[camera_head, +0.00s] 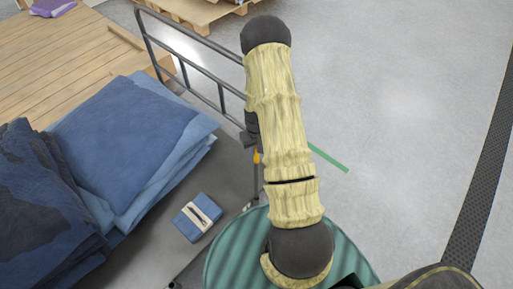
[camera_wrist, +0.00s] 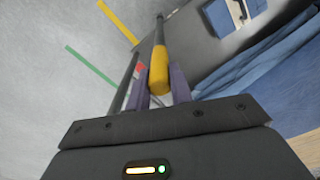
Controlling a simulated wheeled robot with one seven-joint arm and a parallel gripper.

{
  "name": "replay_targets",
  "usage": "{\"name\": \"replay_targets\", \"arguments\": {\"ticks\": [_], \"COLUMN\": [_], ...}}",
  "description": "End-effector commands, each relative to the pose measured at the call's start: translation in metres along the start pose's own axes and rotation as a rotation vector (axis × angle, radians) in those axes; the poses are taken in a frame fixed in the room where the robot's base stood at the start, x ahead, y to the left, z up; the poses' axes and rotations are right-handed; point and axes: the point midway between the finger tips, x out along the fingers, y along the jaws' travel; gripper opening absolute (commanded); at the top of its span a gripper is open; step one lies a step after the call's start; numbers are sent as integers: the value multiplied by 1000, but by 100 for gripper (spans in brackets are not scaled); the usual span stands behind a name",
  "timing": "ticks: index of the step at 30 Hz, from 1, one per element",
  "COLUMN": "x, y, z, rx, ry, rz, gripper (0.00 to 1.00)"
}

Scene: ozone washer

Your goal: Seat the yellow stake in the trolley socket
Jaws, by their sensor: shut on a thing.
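My gripper (camera_wrist: 163,88) is shut on the yellow stake (camera_wrist: 159,66), with its purple-grey fingers on either side of the yellow part. A darker, thinner length of the stake runs on beyond the fingers in the wrist view. In the head view only a small yellow piece of the stake (camera_head: 257,157) shows beside my sleeved arm, which hides the gripper. The trolley (camera_head: 222,165) has a dark grey deck and a tube rail at its far end. I cannot make out the socket clearly, nor whether the stake touches it. A small red spot shows beside the stake in the wrist view.
Folded blue textiles (camera_head: 125,140) are stacked on the trolley, with a small blue packet (camera_head: 197,217) near its edge. The tube rail (camera_head: 190,50) stands behind. A ribbed green round top (camera_head: 228,250) is below my arm. Grey floor (camera_head: 400,110) is clear on the right.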

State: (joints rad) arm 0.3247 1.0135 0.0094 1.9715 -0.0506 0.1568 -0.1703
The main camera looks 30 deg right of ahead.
Motion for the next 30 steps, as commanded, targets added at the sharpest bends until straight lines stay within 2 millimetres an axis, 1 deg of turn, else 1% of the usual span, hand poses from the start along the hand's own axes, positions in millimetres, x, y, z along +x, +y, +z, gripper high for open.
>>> {"name": "replay_targets", "arguments": {"ticks": [7,10,11,12,14,23,26,30], "x": [6,6,6,6,6,5,-1,-14], "y": [0,0,0,0,0,0,0,0], "z": [0,0,0,0,0,0,0,-1], "rx": [0,0,0,0,0,0,0,0], "ry": [1,1,0,0,0,0,0,2], "rz": [0,0,0,0,0,0,0,0], "gripper": [0,0,25,33,43,43,43,43]}}
